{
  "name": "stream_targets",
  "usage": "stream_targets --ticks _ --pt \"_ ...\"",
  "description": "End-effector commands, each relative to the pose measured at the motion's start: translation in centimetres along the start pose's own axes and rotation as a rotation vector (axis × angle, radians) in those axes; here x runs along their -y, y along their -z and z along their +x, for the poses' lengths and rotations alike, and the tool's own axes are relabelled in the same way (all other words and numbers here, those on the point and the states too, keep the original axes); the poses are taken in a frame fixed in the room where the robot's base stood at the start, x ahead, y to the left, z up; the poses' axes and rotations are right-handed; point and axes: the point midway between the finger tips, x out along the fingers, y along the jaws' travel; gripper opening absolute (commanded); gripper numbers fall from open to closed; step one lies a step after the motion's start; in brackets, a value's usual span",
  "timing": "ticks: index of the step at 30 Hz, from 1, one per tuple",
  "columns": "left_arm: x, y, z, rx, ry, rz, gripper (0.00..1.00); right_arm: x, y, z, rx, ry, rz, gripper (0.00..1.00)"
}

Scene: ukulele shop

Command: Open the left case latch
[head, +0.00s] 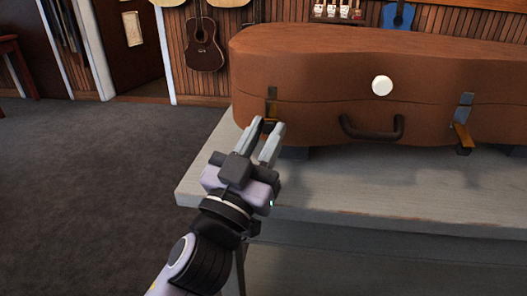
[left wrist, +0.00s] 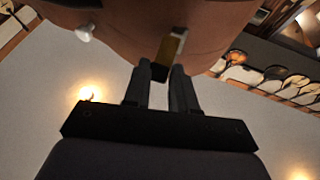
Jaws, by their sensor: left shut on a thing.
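The brown instrument case (head: 330,65) lies closed on a grey counter. Its left latch (head: 271,94) is on the front face, with a metal plate and a brass-coloured lower part. My left gripper (head: 268,130) comes up from below and is shut on the low end of this latch. In the left wrist view, the latch (left wrist: 173,45) runs down to a dark end between my fingertips (left wrist: 163,75). The fingers hide part of that end. The right latch (head: 464,112) has its brass-coloured lower part standing out from the case. My right gripper is not in view.
A dark carry handle (head: 372,132) and a round white knob (head: 382,86) are on the case front. The grey counter (head: 330,195) has bare room in front of the case. Guitars (head: 204,45) hang on the far wall. Open carpet (head: 90,190) lies left.

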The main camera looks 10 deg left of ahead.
Motion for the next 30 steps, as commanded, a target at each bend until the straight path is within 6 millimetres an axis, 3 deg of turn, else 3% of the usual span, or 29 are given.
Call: stream_targets --ticks 14,15,17,30 --pt "-0.51 -0.03 -0.16 -0.031 -0.015 0.002 0.00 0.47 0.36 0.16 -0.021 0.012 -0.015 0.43" --pt "-0.50 -0.03 -0.16 -0.031 -0.015 0.002 0.29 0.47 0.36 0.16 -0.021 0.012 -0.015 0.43" --pt "-0.48 -0.03 -0.16 -0.031 -0.015 0.002 0.46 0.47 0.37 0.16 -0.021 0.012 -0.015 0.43" --pt "-0.22 -0.26 -1.00 -0.027 -0.007 0.005 0.46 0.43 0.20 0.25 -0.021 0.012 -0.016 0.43"
